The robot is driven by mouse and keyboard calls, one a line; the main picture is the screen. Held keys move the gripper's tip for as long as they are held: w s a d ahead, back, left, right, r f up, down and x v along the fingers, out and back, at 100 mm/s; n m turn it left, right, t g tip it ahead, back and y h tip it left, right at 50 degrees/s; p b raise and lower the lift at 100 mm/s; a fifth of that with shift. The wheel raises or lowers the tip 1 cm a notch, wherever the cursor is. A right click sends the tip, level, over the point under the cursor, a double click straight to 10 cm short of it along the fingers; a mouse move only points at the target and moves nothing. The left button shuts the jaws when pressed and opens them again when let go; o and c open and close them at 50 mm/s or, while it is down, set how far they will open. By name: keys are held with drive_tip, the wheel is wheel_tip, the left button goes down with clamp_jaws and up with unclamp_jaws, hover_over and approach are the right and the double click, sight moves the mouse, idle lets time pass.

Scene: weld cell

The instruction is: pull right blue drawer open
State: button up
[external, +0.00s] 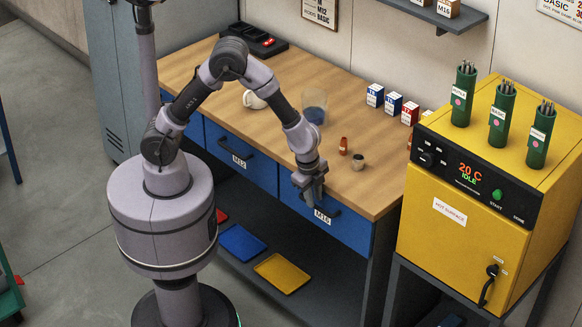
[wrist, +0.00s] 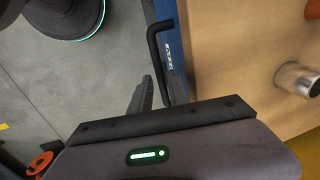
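The right blue drawer (external: 350,232), labelled M16, is under the right end of the wooden bench and looks closed, its front in line with the drawer beside it. Its black handle (external: 334,212) is partly hidden by my gripper (external: 312,194). My gripper points down at the handle's left part. In the wrist view the handle (wrist: 158,60) stands out from the narrow blue drawer front (wrist: 180,75) and runs down to the gripper. A dark finger shows just left of the handle. The other finger is not clear, so I cannot tell the grip or contact.
The bench top (external: 280,80) holds a white mug, a clear container, an orange-brown object (external: 343,145) and a small metal cup (external: 358,161) near the right end. A yellow oven (external: 450,230) stands to the right. Blue and yellow trays (external: 282,272) lie on the shelf below.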

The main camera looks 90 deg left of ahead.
drive_tip(key=shift+w+a+f, duration=0.15)
drive_tip(key=shift+f, duration=0.8)
drive_tip(key=shift+c, duration=0.4)
clamp_jaws()
idle(0.4)
